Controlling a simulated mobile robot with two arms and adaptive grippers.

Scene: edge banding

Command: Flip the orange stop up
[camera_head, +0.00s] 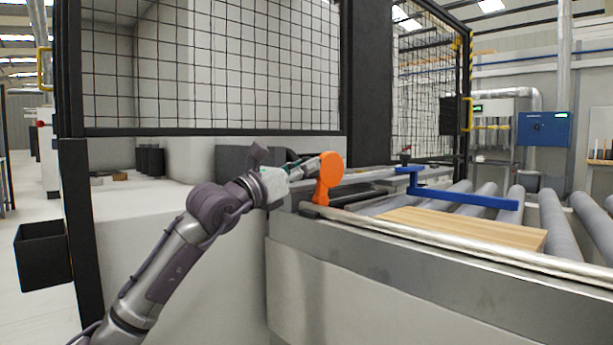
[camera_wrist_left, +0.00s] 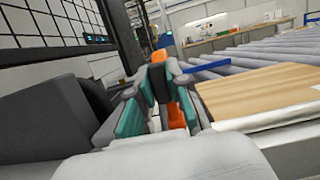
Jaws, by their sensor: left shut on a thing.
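The orange stop (camera_head: 328,172) stands upright at the left end of the roller conveyor, its round disc on top. My left gripper (camera_head: 312,168) reaches in from the left and is at the stop, its fingertips next to the disc. In the left wrist view, the gripper's fingers (camera_wrist_left: 160,88) are closed in around the orange stop (camera_wrist_left: 182,105), which shows between and just beyond them. The fingers hide part of it. My right gripper is in neither view.
A wooden board (camera_head: 460,230) lies on the grey rollers (camera_head: 555,225), with a blue bar (camera_head: 465,197) above them. A metal rail (camera_head: 440,239) runs along the front edge. A black mesh guard (camera_head: 215,65) stands behind my arm. Black cups (camera_head: 150,160) stand at the left.

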